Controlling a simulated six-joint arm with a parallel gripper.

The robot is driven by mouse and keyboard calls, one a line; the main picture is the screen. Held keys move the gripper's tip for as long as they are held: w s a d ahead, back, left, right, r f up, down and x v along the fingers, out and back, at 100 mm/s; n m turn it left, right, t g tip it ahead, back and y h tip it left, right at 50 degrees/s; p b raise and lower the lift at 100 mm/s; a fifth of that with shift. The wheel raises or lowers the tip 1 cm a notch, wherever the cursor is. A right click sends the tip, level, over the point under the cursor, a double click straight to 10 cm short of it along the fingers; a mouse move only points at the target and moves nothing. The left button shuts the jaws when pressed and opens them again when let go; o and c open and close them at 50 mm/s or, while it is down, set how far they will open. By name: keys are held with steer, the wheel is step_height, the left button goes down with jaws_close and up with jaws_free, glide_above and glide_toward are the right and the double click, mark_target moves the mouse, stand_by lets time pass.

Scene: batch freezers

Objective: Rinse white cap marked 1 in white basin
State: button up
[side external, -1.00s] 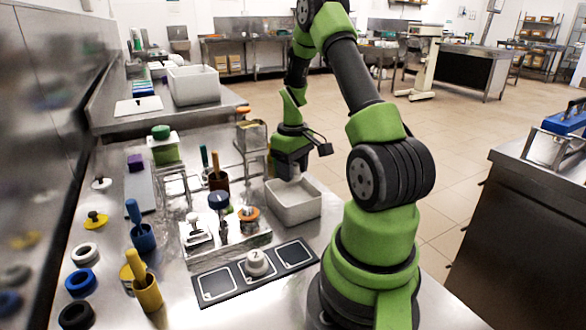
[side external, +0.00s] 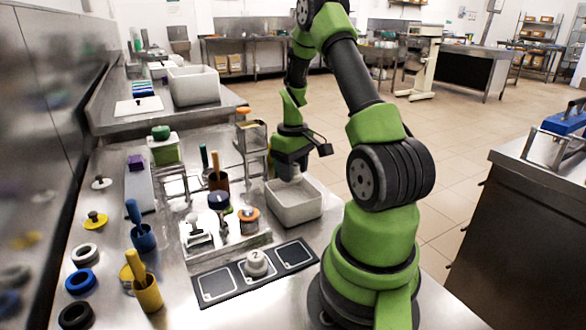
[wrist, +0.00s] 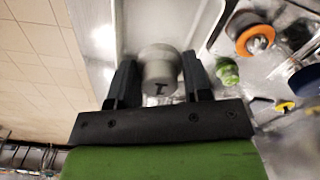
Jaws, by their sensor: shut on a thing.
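My gripper (wrist: 158,80) is shut on the white cap (wrist: 159,66), whose dark mark 1 faces the wrist camera. In the side view my gripper (side external: 290,168) points down over the white basin (side external: 294,210), with the cap low between the fingers at the basin's opening. The basin's pale wall and inside also show behind the cap in the wrist view (wrist: 98,35). I cannot tell whether the cap touches the basin or any water. Another white cap, marked 2 (side external: 256,262), sits on the middle square of a dark three-square mat (side external: 218,286).
Left of the basin stands a metal tray (side external: 245,243) with an orange-ringed part (side external: 249,214) and a dark blue-topped part (side external: 218,201). A brown cup (side external: 218,180) and metal stand (side external: 252,138) are behind. Blue (side external: 143,237) and yellow (side external: 147,292) cups stand left.

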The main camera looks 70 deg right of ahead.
steer(key=shift+r, duration=0.1)
stand_by(0.5)
steer(key=shift+r, duration=1.9)
steer(key=w+a+r+n, duration=0.1)
steer(key=w+a, duration=0.1)
steer(key=a, duration=0.6)
steer(key=w+a+r+n, duration=0.2)
steer(key=w+a, duration=0.1)
steer(key=a, duration=0.6)
steer(key=w+a+r+n, duration=0.1)
steer(key=w+a, duration=0.2)
steer(key=a, duration=0.5)
steer(key=shift+a+r+n, duration=0.3)
steer(key=shift+r, duration=0.05)
steer(key=shift+w+d, duration=0.1)
steer(key=shift+w, duration=0.05)
